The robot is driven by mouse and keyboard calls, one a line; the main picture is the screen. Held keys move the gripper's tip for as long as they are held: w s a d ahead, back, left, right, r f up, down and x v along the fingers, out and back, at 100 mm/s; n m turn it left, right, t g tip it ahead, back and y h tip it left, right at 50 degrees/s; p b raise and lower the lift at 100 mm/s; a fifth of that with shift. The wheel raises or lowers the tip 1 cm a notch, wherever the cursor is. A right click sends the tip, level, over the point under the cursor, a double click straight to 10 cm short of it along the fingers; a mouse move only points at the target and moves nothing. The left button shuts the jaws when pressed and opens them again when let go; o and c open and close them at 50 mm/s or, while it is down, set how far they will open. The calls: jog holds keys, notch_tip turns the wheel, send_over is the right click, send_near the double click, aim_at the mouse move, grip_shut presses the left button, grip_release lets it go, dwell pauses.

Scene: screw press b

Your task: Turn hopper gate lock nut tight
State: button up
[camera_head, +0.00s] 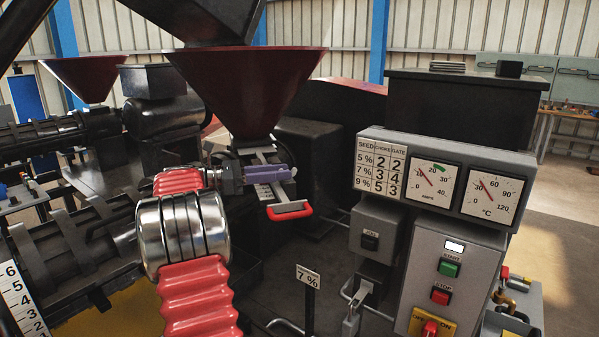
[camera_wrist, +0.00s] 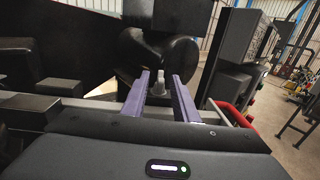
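My gripper (camera_head: 286,173), with purple fingers, reaches in from the left below the dark red hopper (camera_head: 247,88). In the wrist view its two fingers (camera_wrist: 160,78) stand apart. A small grey upright knob, which looks like the lock nut (camera_wrist: 158,85), shows between the fingertips with a gap on each side; I cannot tell whether it is between them or just beyond. In the head view the fingers hide most of the nut. The hopper gate's red handle (camera_head: 290,211) sticks out below the fingers and also shows at the right in the wrist view (camera_wrist: 233,112).
The control box (camera_head: 455,265) with gauges and a seed/choke/gate table (camera_head: 381,170) stands to the right. A "7 %" sign (camera_head: 307,277) stands below the gate. The dark press barrel (camera_head: 75,245) lies left. Dark machine bodies crowd behind the nut.

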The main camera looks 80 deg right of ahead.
jog(key=x, duration=0.6)
jog(key=shift+s, duration=0.1)
jog(key=shift+c, duration=0.4)
grip_shut()
